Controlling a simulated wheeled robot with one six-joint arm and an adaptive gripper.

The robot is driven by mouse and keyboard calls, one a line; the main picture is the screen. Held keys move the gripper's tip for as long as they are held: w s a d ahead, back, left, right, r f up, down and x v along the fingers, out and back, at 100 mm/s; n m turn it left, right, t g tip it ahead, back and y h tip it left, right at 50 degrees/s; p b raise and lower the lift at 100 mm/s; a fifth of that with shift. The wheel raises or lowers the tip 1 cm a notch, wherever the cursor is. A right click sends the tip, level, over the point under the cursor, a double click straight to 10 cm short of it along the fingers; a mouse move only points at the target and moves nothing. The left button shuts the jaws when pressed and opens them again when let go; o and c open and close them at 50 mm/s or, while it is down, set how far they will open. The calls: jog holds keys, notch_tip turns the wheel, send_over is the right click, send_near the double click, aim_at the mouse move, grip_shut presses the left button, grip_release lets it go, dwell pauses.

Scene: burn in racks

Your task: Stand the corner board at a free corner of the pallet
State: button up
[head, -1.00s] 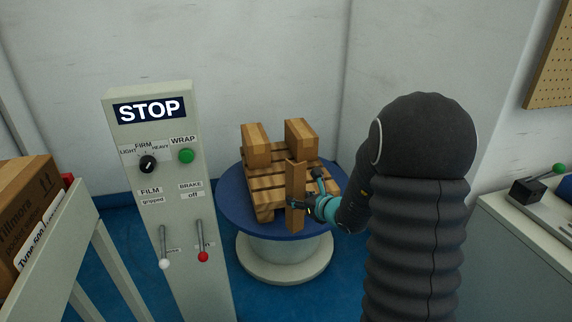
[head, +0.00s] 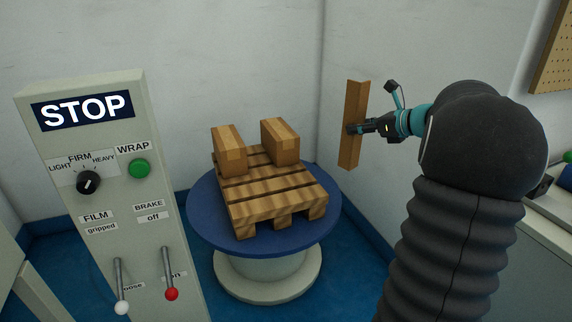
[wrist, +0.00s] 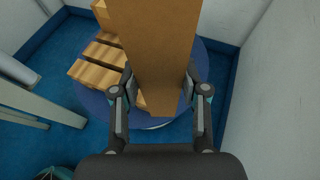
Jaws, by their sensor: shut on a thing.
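The corner board (head: 352,112) is a tall brown angled strip, held nearly upright in the air to the right of the pallet in the head view. My gripper (head: 354,129) is shut on it around its middle. In the wrist view the corner board (wrist: 152,45) stands between both fingers (wrist: 158,98) and hides much of what is behind it. The wooden pallet (head: 275,203) lies on the blue turntable (head: 240,246). Two cartons, a left one (head: 229,150) and a right one (head: 281,142), stand on its far part. Its near corners look bare.
A grey control panel (head: 105,195) stands at the left, with a STOP display, knob, green WRAP button (head: 139,168) and two levers. Its labels read FILM gripped and BRAKE off. Pale walls are close behind and to the right. A grey cabinet stands at the far right.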

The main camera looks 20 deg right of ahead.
jog(key=w+a+f+b, duration=0.3)
jog(key=w+a+f, duration=0.2)
jog(key=a+f, duration=0.3)
jog(key=shift+w+a+f, duration=0.4)
jog(key=shift+f, duration=0.75)
jog(key=shift+f, duration=0.2)
jog(key=o, duration=1.1)
jog(key=shift+o, duration=0.2)
jog(key=shift+r, duration=0.1)
